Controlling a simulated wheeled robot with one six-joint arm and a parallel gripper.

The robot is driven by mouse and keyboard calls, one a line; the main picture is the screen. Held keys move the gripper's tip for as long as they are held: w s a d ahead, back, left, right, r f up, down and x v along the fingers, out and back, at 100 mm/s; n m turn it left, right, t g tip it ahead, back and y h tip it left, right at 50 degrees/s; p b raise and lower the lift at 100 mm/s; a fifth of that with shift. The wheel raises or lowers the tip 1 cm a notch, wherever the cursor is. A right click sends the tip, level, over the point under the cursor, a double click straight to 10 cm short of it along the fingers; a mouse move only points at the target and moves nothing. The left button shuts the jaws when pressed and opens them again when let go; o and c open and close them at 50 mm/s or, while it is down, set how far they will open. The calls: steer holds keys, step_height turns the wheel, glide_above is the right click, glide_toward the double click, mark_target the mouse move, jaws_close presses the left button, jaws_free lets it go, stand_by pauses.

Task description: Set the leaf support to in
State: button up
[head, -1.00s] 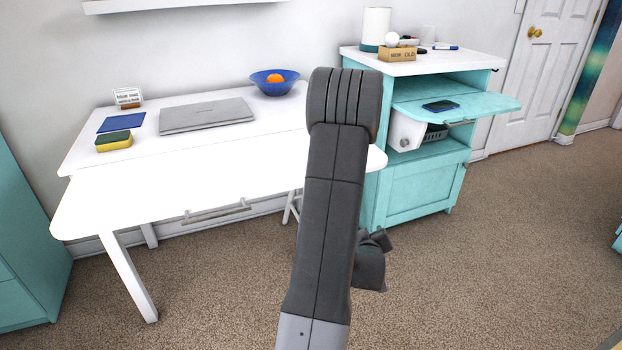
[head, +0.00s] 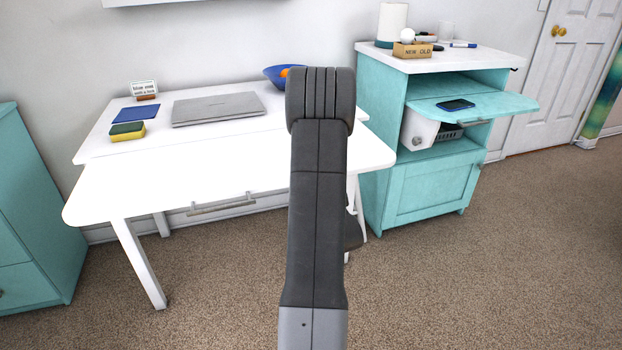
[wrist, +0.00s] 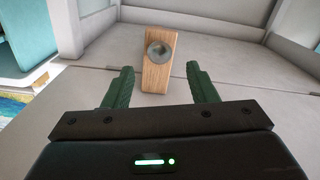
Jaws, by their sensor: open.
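In the wrist view a light wooden block (wrist: 157,70) with a round grey knob (wrist: 159,56) stands out from a pale grey surface. It may be the leaf support; I cannot tell for certain. My gripper (wrist: 158,72) is open, with its green fingers on either side of the block's line and the block beyond or between the tips. No contact shows. In the head view my arm hides most of the gripper. The white table (head: 180,182) has its front leaf up and level, with a metal bar handle (head: 222,204) below it.
A laptop (head: 217,109), blue bowl (head: 275,77), sponge (head: 127,131) and small sign (head: 144,88) are on the table. A teal cabinet (head: 430,190) with its flap (head: 490,104) lowered, holding a phone, stands right. Pale panels (wrist: 225,50) surround the block. Carpet in front is clear.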

steer(key=x, duration=0.4)
steer(key=shift+w+a, duration=0.15)
steer(key=shift+w, duration=0.25)
